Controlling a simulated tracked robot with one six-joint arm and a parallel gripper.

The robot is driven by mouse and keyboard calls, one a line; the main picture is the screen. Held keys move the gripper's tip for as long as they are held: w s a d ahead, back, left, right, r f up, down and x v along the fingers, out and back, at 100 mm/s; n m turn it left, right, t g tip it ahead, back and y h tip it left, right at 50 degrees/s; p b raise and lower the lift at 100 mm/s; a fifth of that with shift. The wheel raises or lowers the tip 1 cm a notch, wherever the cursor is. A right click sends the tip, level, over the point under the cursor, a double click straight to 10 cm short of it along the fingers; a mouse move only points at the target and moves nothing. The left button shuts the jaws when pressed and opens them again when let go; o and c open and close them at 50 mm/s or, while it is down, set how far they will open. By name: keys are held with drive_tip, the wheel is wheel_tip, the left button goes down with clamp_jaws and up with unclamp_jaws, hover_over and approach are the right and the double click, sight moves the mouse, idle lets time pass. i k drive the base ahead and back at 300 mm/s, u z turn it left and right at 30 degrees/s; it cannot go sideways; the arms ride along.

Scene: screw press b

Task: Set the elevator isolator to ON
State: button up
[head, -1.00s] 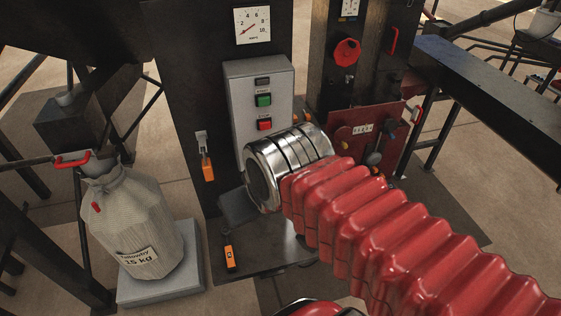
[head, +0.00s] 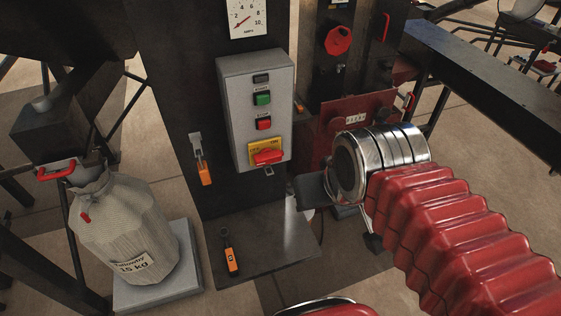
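The isolator is a red rotary handle (head: 268,157) on a yellow plate (head: 256,146) at the bottom of a grey control box (head: 227,105). The plate has small lettering, with ON apparently at its upper right. The handle looks roughly crosswise, but I cannot tell its exact setting. A small metal tab hangs below it. A green button (head: 262,99) and a red button (head: 263,123) sit above. My gripper (head: 312,191) is a dark shape left of my chrome wrist, below and right of the isolator and apart from it. Its fingers are not clear, so its opening cannot be read.
An ammeter (head: 248,17) is above the box. A metal lever with an orange end (head: 202,165) is on the panel's left. An orange-and-black tool (head: 229,250) lies on the dark shelf (head: 262,250). A full sack (head: 130,225) stands left. A red panel (head: 345,120) is behind my wrist.

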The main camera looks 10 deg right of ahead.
sight(266, 156)
drive_tip(key=z, duration=0.1)
drive_tip(key=k, duration=1.35)
drive_tip(key=u, duration=1.3)
drive_tip(key=i, duration=1)
drive_tip(key=u, duration=0.05)
